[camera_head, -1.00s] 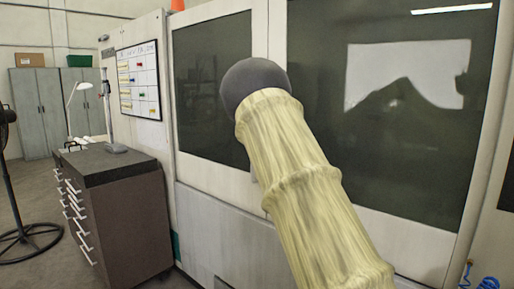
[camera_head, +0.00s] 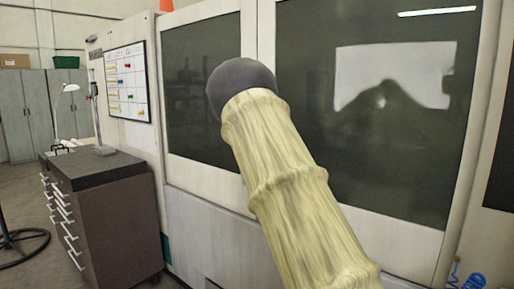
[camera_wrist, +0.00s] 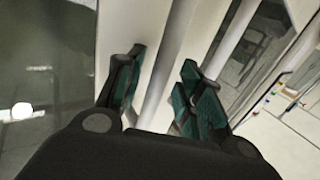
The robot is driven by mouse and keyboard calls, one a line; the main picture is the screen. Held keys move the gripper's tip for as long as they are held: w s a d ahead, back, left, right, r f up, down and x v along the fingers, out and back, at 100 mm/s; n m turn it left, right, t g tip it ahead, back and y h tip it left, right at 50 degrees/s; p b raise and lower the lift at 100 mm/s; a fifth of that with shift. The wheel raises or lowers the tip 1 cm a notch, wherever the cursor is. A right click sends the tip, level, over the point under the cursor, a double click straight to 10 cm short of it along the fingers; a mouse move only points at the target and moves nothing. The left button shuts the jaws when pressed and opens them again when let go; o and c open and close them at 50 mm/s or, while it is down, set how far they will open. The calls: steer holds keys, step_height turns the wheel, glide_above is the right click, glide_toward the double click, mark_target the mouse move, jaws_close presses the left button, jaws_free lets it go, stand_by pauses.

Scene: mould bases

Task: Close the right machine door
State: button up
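The right machine door (camera_head: 350,200) is a pale panel with a large dark window, filling the right of the head view. The left door (camera_head: 205,160), with a smaller dark window, stands beside it. Their seam shows above my arm; its lower part is hidden. In the wrist view my gripper (camera_wrist: 160,85) is open, with dark fingers and teal pads. A pale upright bar (camera_wrist: 172,50), looking like a door handle, passes between the fingers, with space visible on both sides. A second pale bar (camera_wrist: 232,35) lies right of it. The head view hides my gripper behind my arm.
A whiteboard (camera_head: 128,85) hangs on the machine's left side panel. A blue coiled hose (camera_head: 470,280) is at the lower right.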

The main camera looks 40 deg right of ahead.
steer(key=v, duration=1.1)
steer(key=shift+a, duration=0.15)
steer(key=shift+s, duration=0.1)
